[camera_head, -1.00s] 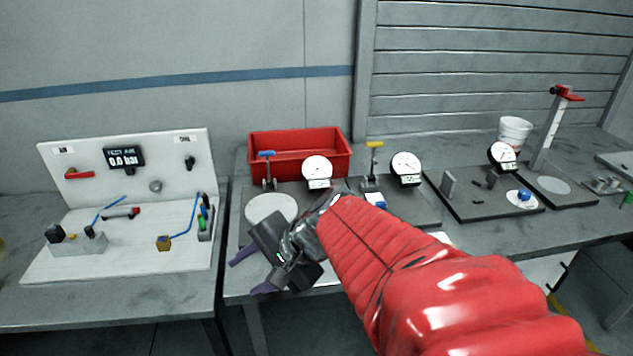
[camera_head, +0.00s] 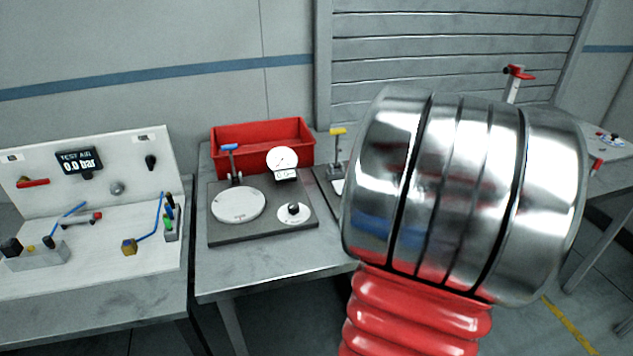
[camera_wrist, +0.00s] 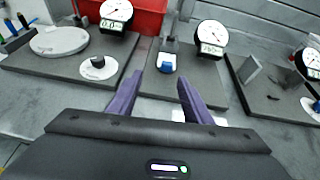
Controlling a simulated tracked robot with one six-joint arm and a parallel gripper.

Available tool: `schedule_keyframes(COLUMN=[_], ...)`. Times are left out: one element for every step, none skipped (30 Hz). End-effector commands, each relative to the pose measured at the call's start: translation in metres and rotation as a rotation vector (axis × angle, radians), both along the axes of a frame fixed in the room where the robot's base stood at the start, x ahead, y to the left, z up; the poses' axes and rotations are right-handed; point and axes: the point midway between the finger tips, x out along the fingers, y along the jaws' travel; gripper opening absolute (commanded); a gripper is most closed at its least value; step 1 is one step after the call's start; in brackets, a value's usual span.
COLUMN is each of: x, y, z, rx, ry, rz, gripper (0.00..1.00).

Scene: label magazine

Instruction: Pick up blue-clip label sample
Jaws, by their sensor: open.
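In the wrist view, a small blue piece (camera_wrist: 168,67) sits on a white rectangular pad on the middle dark gauge board (camera_wrist: 190,90). It looks like the blue-clip label sample, but it is too small to be sure. My gripper (camera_wrist: 161,79) is open and empty, with its two purple fingers pointing toward that board and the blue piece beyond the gap between the tips. I cannot tell the height of the fingers above the board. In the head view, my arm hides the blue piece and my gripper.
The left board (camera_head: 262,232) carries a round plate (camera_head: 238,205), a black-knobbed disc (camera_head: 294,212) and another gauge (camera_head: 283,160). A red bin (camera_head: 262,141) stands behind. Another board (camera_wrist: 275,98) lies to the right.

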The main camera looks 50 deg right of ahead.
Motion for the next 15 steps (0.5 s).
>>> schedule_keyframes(x=[-0.0064, -0.0085, -0.0101, -0.0106, -0.0107, -0.0106, -0.0104, -0.0102, -0.0101, -0.0101, -0.0100, -0.0098, -0.0094, -0.0087, -0.0074], y=[-0.0069, -0.0094, -0.0112, -0.0118, -0.0120, -0.0119, -0.0117, -0.0116, -0.0115, -0.0114, -0.0113, -0.0114, -0.0116, -0.0119, -0.0126], z=[-0.0027, -0.0033, -0.0037, -0.0038, -0.0038, -0.0036, -0.0035, -0.0034, -0.0034, -0.0035, -0.0034, -0.0035, -0.0036, -0.0039, -0.0044], rx=[0.016, 0.021, 0.025, 0.026, 0.027, 0.027, 0.026, 0.026, 0.026, 0.026, 0.025, 0.025, 0.025, 0.025, 0.025], ry=[-0.009, -0.012, -0.016, -0.018, -0.018, -0.018, -0.018, -0.017, -0.017, -0.017, -0.017, -0.017, -0.017, -0.017, -0.017], rz=[-0.031, -0.043, -0.051, -0.054, -0.056, -0.055, -0.054, -0.053, -0.053, -0.053, -0.053, -0.052, -0.052, -0.052, -0.052], gripper=[0.45, 0.45, 0.45, 0.45, 0.45, 0.45, 0.45, 0.45, 0.45, 0.45, 0.45, 0.45, 0.45, 0.45, 0.45])
